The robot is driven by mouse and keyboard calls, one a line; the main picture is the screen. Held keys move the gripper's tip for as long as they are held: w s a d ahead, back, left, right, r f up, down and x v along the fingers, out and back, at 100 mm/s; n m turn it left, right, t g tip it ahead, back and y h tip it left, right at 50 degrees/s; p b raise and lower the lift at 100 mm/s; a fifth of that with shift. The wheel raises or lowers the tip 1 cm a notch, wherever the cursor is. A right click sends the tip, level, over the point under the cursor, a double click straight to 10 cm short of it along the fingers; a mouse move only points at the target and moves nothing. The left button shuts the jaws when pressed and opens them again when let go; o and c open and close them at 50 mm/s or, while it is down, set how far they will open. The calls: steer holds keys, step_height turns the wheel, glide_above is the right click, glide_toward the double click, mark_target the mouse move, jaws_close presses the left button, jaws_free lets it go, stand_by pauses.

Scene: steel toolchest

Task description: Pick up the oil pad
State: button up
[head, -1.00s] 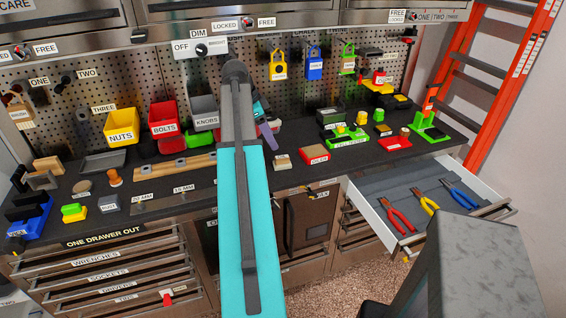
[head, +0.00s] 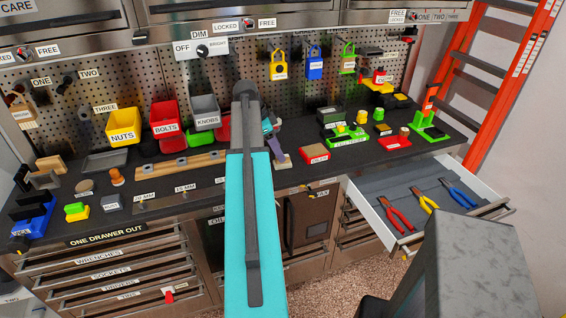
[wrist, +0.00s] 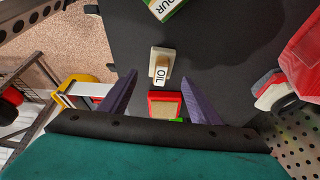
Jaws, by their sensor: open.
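The oil pad is a small cream block with a white OIL label (wrist: 162,72). It lies on the dark bench top, and in the head view it shows partly (head: 284,163) just below my gripper's purple finger. My gripper (head: 273,143) is open and empty. In the wrist view its two purple fingers (wrist: 160,80) stand apart, with the pad centred between and slightly beyond their tips. I cannot tell the height of the fingertips above the pad. My arm hides part of the bench behind it.
A red block with a tan top (wrist: 165,104) lies close to the pad; it is the red labelled block (head: 313,152) in the head view. A green-edged labelled block (wrist: 165,6) lies on the other side. An open drawer (head: 385,225) with pliers juts out at right.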

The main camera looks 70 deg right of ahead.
steer(key=shift+s+f, duration=0.1)
steer(key=shift+p+x, duration=1.3)
steer(key=shift+x, duration=1.2)
steer(key=shift+d, duration=0.15)
steer(key=c, duration=1.1)
steer(key=shift+r, duration=0.25)
steer(key=shift+r+b, duration=0.9)
steer(key=shift+r, duration=0.4)
steer(key=shift+s+r, duration=0.1)
steer(key=shift+r, duration=0.1)
steer(key=s+a+b, duration=0.1)
steer(key=s+a, duration=0.2)
steer(key=a, duration=0.1)
steer(key=s+a+r+b, duration=0.1)
steer(key=s+a+b, duration=0.1)
steer(key=s+a, duration=0.1)
steer(key=s+a+b, duration=0.1)
steer(key=s+a, duration=0.3)
steer(key=a, duration=0.1)
steer(key=shift+s+a+r+b, duration=0.1)
steer(key=shift+r+b, duration=0.2)
